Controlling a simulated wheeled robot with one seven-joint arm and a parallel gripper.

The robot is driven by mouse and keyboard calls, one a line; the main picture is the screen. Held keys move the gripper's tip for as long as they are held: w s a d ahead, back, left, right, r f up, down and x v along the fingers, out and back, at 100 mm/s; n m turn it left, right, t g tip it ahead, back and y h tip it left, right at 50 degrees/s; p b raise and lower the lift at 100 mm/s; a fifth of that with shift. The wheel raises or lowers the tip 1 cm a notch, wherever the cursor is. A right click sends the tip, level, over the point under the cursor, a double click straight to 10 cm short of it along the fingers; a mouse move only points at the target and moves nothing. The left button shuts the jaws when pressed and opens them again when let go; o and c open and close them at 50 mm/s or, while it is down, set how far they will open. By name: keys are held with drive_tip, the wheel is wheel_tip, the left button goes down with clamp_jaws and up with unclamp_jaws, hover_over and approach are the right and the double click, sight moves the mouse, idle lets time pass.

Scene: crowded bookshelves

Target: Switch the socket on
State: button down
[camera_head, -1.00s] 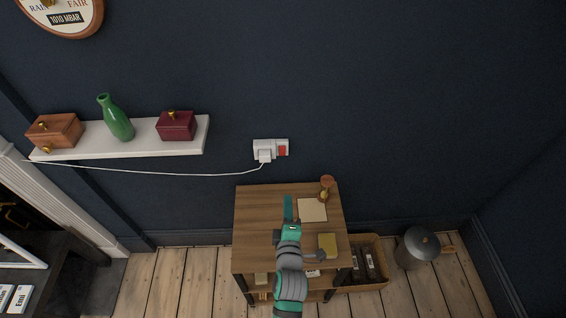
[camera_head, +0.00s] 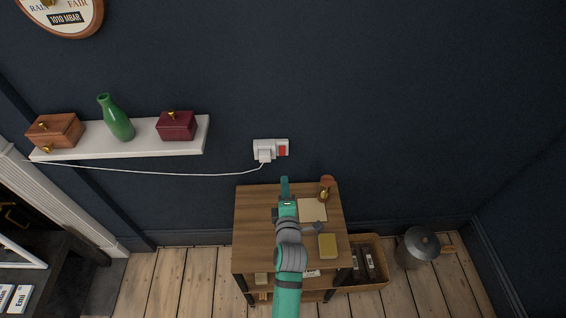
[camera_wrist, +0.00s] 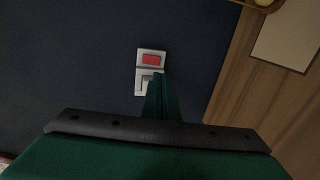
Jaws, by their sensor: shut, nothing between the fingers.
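The white wall socket (camera_head: 259,150) is on the dark blue wall above the small wooden table. Its red switch (camera_head: 282,151) is on the right side, and a white plug with a cord fills the left side. In the wrist view the socket (camera_wrist: 140,88) shows with its red switch (camera_wrist: 151,59) at the top, and my gripper's fingers cover part of its lower right. My green gripper (camera_head: 285,182) is shut and empty, pointing at the wall below the socket, apart from the switch in the head view. In the wrist view the fingertips (camera_wrist: 157,76) appear just below the switch.
The wooden table (camera_head: 252,215) below holds an hourglass-like item (camera_head: 325,188), a paper sheet (camera_head: 313,210) and a yellow box (camera_head: 327,245). A white shelf (camera_head: 150,150) with a green vase (camera_head: 116,118) and boxes is at left. The white cord (camera_head: 180,174) runs left from the plug.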

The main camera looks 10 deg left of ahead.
drive_tip(key=x, duration=1.1)
drive_tip(key=shift+w+a+f, duration=0.15)
drive_tip(key=shift+w, duration=0.1)
drive_tip(key=shift+s+f, duration=0.1)
drive_tip(key=s+d+f, duration=0.1)
drive_tip(key=s+d, duration=0.1)
drive_tip(key=s, duration=0.4)
drive_tip(key=s+d+f, duration=0.1)
drive_tip(key=s, duration=0.6)
drive_tip(key=shift+d, duration=0.35)
drive_tip(key=shift+s, duration=0.15)
